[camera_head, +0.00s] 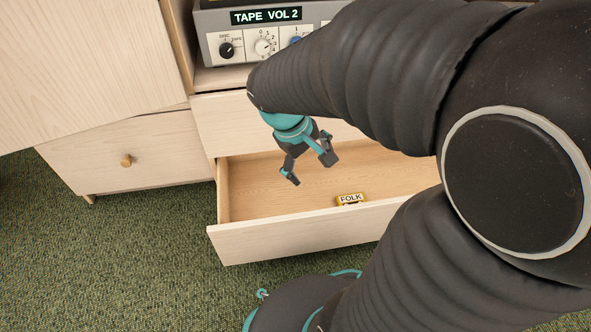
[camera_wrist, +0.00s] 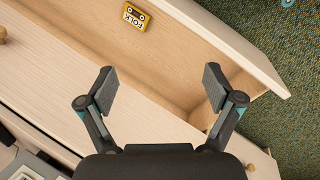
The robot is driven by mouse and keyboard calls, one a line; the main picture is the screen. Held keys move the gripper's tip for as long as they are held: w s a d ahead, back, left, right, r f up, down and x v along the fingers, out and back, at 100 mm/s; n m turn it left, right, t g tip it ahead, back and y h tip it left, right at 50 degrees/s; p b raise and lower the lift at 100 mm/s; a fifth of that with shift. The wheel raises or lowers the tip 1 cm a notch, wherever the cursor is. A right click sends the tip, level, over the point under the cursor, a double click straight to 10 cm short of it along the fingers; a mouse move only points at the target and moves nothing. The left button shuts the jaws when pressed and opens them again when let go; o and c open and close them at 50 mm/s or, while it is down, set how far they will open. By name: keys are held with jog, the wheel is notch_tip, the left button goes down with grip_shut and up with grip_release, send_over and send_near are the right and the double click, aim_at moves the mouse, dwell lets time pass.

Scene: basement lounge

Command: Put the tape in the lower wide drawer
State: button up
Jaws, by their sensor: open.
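The tape (camera_head: 351,199) is a small yellow cassette labelled FOLK. It lies inside the open lower wide drawer (camera_head: 312,229), close to the drawer's front wall. The tape also shows in the wrist view (camera_wrist: 135,16), near the top and apart from the fingers. The drawer (camera_wrist: 250,52) is pale wood, pulled out and otherwise bare where I can see. My gripper (camera_head: 308,166) is open and empty, above the left part of the drawer. Its two spread fingers show in the wrist view (camera_wrist: 160,92). My arm hides the drawer's right end.
A grey tape deck (camera_head: 270,32) reading TAPE VOL 2 stands on the shelf above. An upper drawer front (camera_head: 225,122) sits over the open drawer. A shut drawer with a round knob (camera_head: 127,160) is at left. Green carpet (camera_head: 130,265) in front is clear.

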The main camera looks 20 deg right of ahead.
jog(key=s+a+r+m+t+y, duration=0.3)
jog(key=s+a+r+t, duration=0.2)
jog(key=s+a+r, duration=0.2)
jog(key=shift+s+r+y, duration=0.4)
jog(key=shift+s+r, duration=0.15)
jog(key=shift+r, duration=0.1)
jog(key=shift+c, duration=0.3)
